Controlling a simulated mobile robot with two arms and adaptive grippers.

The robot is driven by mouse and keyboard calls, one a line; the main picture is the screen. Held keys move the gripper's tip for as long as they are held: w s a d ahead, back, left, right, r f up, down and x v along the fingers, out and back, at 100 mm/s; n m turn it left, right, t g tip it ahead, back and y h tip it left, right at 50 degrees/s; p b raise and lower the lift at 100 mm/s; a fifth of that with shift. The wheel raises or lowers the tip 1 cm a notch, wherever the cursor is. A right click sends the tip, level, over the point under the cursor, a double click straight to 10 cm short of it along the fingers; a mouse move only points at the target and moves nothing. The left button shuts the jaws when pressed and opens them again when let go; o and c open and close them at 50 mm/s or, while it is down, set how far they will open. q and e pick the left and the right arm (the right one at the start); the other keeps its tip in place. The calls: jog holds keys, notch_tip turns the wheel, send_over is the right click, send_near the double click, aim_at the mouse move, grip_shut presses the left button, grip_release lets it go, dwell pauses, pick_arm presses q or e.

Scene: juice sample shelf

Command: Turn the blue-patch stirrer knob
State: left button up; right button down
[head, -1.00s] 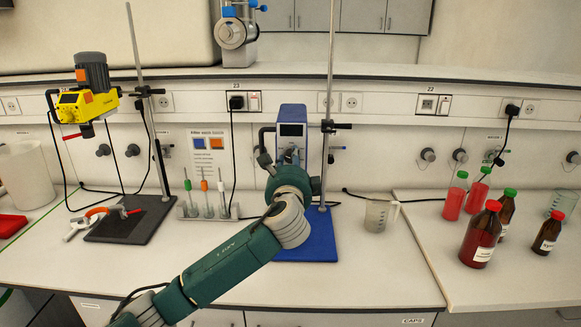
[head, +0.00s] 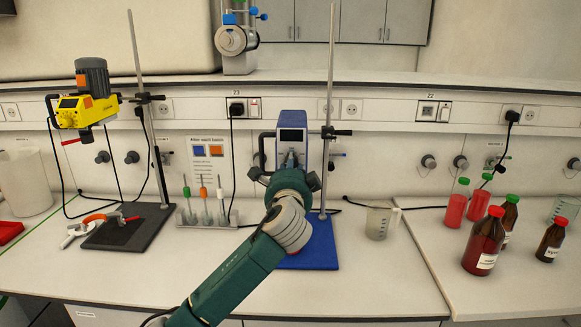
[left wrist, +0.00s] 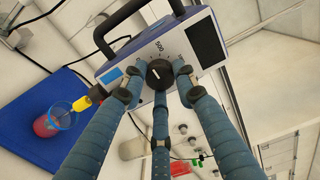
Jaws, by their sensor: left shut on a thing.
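The blue-grey stirrer (head: 294,127) stands on a blue base on the bench in the head view, with my left arm in front of it. In the left wrist view its housing (left wrist: 142,47) bears a blue patch (left wrist: 111,75), a dark screen and a black knob (left wrist: 159,73) with a white pointer line and dial marks around it. My left gripper (left wrist: 158,83) has its fingers closed around the knob, on its sides and lower edge. My right gripper is not in view.
A beaker of red liquid (left wrist: 55,122) stands on the blue base (left wrist: 30,108) below the stirrer. A yellow stirrer (head: 88,108) hangs on a stand at the left. A rack of stirring rods (head: 208,217) is left of my arm; an empty beaker (head: 379,221) stands to the right.

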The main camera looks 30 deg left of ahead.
pick_arm(q)
jog(key=shift+d+f, duration=0.15)
jog(key=shift+f, duration=0.05)
jog(key=o, duration=1.1)
jog(key=shift+o, duration=0.2)
jog(key=shift+d+r, duration=0.1)
jog(key=v, duration=1.2)
